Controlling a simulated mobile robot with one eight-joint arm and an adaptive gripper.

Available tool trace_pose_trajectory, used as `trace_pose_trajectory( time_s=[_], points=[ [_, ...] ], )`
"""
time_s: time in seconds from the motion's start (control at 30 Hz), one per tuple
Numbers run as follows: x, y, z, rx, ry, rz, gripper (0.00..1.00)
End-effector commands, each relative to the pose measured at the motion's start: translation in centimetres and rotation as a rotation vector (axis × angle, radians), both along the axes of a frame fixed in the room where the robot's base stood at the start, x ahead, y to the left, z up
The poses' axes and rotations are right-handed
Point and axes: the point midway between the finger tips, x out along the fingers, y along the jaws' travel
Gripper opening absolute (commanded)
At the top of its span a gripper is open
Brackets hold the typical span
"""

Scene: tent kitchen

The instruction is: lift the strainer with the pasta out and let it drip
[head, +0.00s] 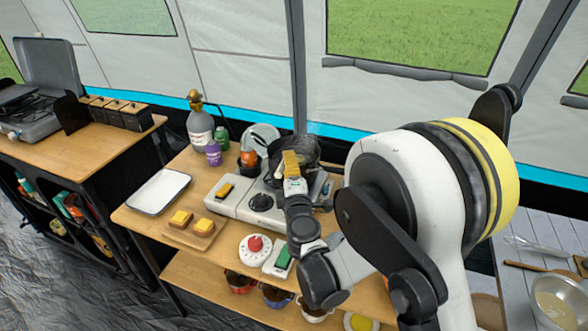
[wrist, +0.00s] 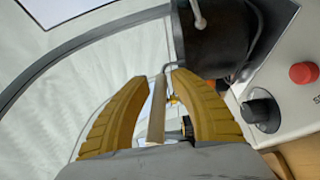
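A dark pot (head: 305,150) stands on the light-coloured cooker at the back of the table; its dark side also shows at the top of the wrist view (wrist: 215,42). My gripper (head: 290,158) is in front of the pot in the head view and covers part of it. In the wrist view its yellow fingers (wrist: 160,78) are apart. A long beige handle (wrist: 157,112) with a grey wire end shows between them, with gaps on both sides; it is probably the strainer's. The basket and the pasta cannot be made out.
The cooker (head: 225,207) has a dark knob (head: 262,202). A gas bottle (head: 200,128), a purple jar (head: 213,154) and a white tray (head: 158,191) are left of it. A board (head: 192,236) with yellow-topped pieces and a red-knobbed timer (head: 255,248) are in front.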

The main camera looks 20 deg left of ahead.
Motion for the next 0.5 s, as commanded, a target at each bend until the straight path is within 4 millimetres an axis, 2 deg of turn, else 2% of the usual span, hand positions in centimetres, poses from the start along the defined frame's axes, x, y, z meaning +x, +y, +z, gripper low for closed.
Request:
trace_pose_trajectory(
  time_s=[0.1,0.2,0.47,0.5],
  points=[
    [1.8,0.7,-0.4,0.0,0.0,-0.002,0.28],
    [2.7,1.2,-0.3,0.0,0.0,-0.001,0.28],
    [3.0,1.3,-0.2,0.001,0.0,-0.001,0.28],
    [3.0,1.3,-0.1,0.001,0.0,-0.001,0.18]
  ],
)
